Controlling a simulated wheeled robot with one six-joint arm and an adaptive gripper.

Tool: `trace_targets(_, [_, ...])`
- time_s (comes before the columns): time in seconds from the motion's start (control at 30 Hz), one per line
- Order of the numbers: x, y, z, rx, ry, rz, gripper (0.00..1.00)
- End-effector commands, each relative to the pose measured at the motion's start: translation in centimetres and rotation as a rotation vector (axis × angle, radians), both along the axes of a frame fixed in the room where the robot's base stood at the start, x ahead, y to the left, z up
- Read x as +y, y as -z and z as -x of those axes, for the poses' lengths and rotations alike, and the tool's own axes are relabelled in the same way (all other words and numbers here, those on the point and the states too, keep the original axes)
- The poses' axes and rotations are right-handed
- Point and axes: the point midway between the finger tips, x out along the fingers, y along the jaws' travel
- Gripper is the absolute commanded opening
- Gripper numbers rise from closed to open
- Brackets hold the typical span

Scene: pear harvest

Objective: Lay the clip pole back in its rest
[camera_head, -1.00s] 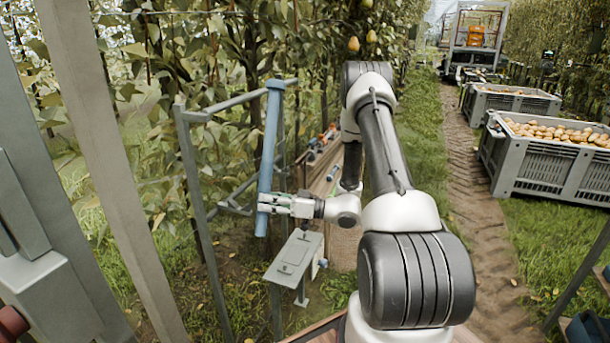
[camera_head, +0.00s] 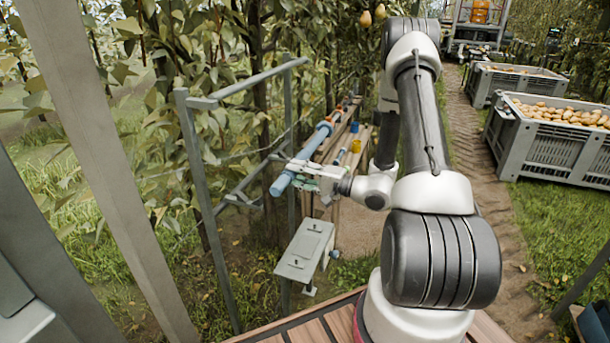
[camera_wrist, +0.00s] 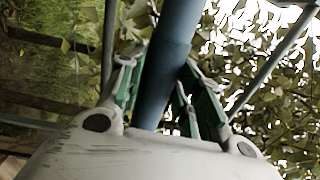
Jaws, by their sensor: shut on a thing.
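The clip pole (camera_head: 310,145) is a blue tube, also running up through the wrist view (camera_wrist: 174,50). My gripper (camera_head: 295,172) is shut on it near its lower, nearer end; in the wrist view the green-lined fingers (camera_wrist: 157,72) lie on both sides of it. The pole is held in the air, steeply tilted away from upright, its far end towards the wooden bench. A grey metal frame (camera_head: 197,150) with a top bar and lower brackets stands just left of the pole. I cannot tell whether this frame is the rest, or whether the pole touches it.
A grey lidded box (camera_head: 305,245) stands below the gripper. A wooden bench (camera_head: 345,172) with small coloured items lies behind it. Leafy trees rise close behind the frame. Pear crates (camera_head: 545,160) stand at the right beyond a dirt track.

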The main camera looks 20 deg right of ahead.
Motion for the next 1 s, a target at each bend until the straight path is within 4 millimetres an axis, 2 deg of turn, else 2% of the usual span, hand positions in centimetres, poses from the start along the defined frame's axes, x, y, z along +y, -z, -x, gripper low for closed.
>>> trace_targets(0.93, [7.5, 0.7, -7.4, -0.004, -0.002, 0.001, 0.05])
trace_targets(1.0, [7.4, 1.5, -7.5, -0.001, 0.0, -0.001, 0.05])
